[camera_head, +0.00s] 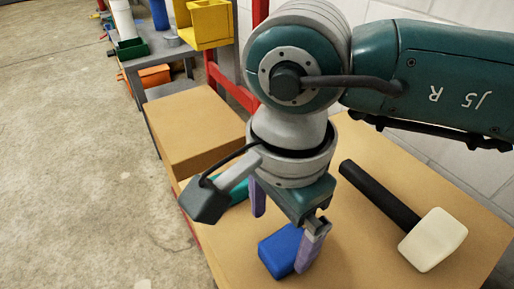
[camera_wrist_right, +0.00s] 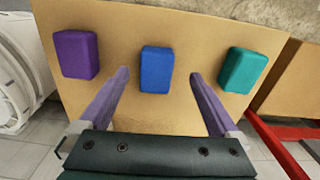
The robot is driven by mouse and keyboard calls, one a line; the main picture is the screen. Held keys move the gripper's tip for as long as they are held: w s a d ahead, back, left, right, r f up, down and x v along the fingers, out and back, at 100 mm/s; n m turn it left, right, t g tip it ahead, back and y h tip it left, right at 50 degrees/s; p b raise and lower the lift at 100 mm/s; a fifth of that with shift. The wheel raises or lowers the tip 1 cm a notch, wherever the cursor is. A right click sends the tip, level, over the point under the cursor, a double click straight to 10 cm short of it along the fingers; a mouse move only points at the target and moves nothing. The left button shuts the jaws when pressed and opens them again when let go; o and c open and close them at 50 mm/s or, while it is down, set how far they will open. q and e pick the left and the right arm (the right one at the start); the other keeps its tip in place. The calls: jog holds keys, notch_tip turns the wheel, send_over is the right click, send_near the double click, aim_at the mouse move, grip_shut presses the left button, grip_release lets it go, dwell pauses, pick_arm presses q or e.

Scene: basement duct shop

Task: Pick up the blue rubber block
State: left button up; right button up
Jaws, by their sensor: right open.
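The blue rubber block (camera_head: 279,254) lies on the tan worktop (camera_head: 345,255) in the head view, partly hidden by a finger of my right gripper (camera_head: 281,242). My right gripper is open, with purple fingers pointing down over the block. In the right wrist view, the blue block (camera_wrist_right: 157,69) appears between and slightly beyond the open fingertips (camera_wrist_right: 160,75). Nothing is held. I cannot tell the exact height of the fingertips above the worktop. My left gripper is in neither view.
In the wrist view, a purple block (camera_wrist_right: 77,54) lies left of the blue one and a teal block (camera_wrist_right: 243,71) right. A mallet (camera_head: 433,239) lies right on the worktop. A cardboard-coloured box (camera_head: 195,125), red post (camera_head: 230,87) and yellow bin (camera_head: 209,23) stand behind.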

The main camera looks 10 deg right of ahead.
aim_at(281, 248)
jog(key=f, duration=0.2)
jog(key=f+b, duration=0.1)
jog(key=f, duration=0.1)
jog(key=f+b, duration=0.1)
jog(key=shift+s+d+f, duration=0.2)
jog(key=shift+s+f, duration=0.05)
jog(key=shift+f, duration=0.15)
jog(key=shift+c, duration=0.4)
jog(key=c, duration=1.3)
jog(key=shift+r, duration=0.15)
jog(key=shift+c, duration=0.2)
